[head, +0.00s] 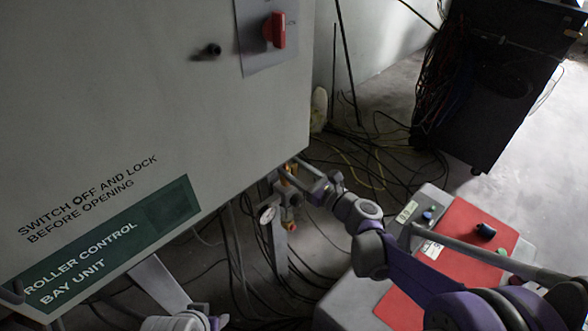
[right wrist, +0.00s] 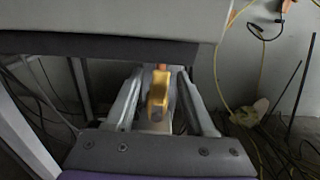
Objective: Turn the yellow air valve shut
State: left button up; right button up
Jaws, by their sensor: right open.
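The yellow air valve handle (right wrist: 157,95) stands between the two fingers of my right gripper (right wrist: 160,98) in the right wrist view. The fingers are open, one on each side of the handle, with gaps that look clear. In the head view a small yellow-orange part of the valve (head: 291,169) shows under the cabinet's lower edge, mostly hidden by my right gripper (head: 297,174). My left gripper cannot be made out; only pale arm parts show at the bottom.
The grey control cabinet (head: 150,120) hangs close above the valve. A round gauge (head: 267,214) and a small red-yellow fitting (head: 291,226) sit on the post below. A red-topped console (head: 455,235) stands right. Cables (head: 360,150) cover the floor behind.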

grip_shut()
dwell(1.4)
